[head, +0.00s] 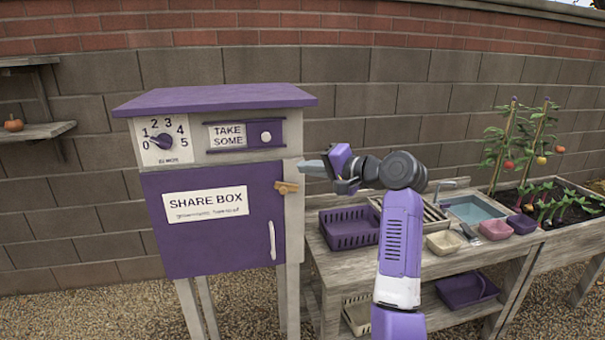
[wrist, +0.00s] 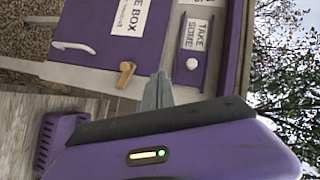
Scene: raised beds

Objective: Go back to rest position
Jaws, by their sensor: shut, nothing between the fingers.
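My gripper (head: 312,167) is shut and empty in the head view, held in the air just right of the share box near its wooden latch. In the wrist view the closed fingertips (wrist: 158,90) point toward the share box front. The purple share box (head: 220,240) stands at left with its door closed. The wooden latch (head: 287,187) lies across the door's right edge; it also shows in the wrist view (wrist: 125,75). The dial (head: 163,140) points near 1. The slider's white knob (head: 266,137) sits at the right of the "TAKE SOME" plate (head: 228,136).
A wooden bench (head: 345,268) stands right of the box, holding a purple basket (head: 350,228), a sink (head: 477,210) and small tubs. A planter bed (head: 580,228) with tomato plants is at far right. A block wall (head: 400,110) closes the back.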

